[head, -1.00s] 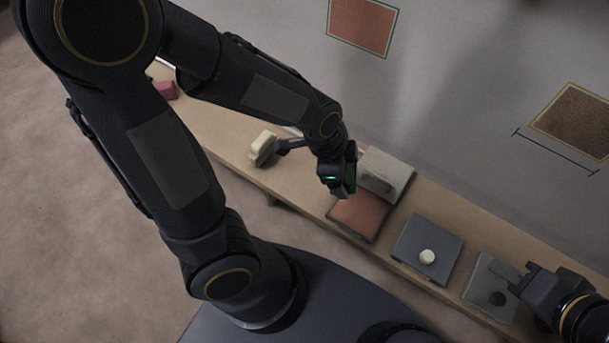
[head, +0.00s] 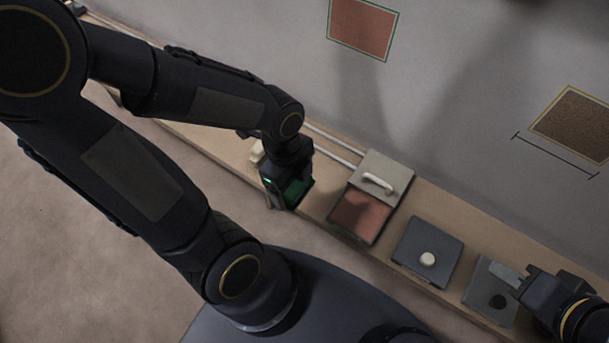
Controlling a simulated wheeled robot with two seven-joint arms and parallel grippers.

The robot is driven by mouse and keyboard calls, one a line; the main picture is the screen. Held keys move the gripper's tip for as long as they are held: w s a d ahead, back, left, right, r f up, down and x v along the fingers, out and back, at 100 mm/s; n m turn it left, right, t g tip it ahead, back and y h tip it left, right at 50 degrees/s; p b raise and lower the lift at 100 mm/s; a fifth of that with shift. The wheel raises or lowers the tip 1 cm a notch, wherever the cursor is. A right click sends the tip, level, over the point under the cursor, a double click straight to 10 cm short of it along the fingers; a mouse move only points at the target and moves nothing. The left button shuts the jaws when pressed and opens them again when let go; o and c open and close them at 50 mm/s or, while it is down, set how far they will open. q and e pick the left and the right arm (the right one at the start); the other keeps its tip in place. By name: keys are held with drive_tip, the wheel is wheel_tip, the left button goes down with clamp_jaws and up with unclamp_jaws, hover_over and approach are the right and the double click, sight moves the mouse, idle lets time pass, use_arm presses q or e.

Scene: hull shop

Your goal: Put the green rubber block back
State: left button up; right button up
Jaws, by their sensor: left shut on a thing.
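My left gripper (head: 284,203) is shut on the green rubber block (head: 298,191), over the bench left of a box with a red-brown inside (head: 360,216). The block is partly hidden by the gripper, and I cannot tell whether it touches the bench. A grey lid (head: 389,168) with a white handle (head: 378,183) sits at the back of that box and leaves the red-brown part uncovered. My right gripper (head: 513,283) is at the lower right, over a grey plate with a black round spot; its jaw opening is unclear.
A dark box with a white knob (head: 427,259) stands right of the red-brown box. The grey plate (head: 482,292) is further right. A cream object (head: 257,152) is partly hidden behind my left arm. Pale rails (head: 333,145) run along the wall side. Red and brown panels hang on the wall.

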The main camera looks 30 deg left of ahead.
use_arm(q)
drive_tip(key=w+f, duration=0.2)
drive_tip(key=w+a+f+b, duration=0.1)
drive_tip(key=w+f, duration=0.1)
drive_tip(key=w, duration=0.1)
drive_tip(key=w+a+f+b, duration=0.1)
drive_tip(key=w+f, duration=0.2)
drive_tip(key=shift+f, duration=0.1)
drive_tip(key=shift+w+f+b, duration=0.15)
drive_tip(key=shift+f+b, duration=0.3)
drive_tip(key=shift+f, duration=1.25)
drive_tip(key=shift+f, duration=0.1)
drive_tip(key=o, duration=0.9)
drive_tip(key=shift+c, duration=0.2)
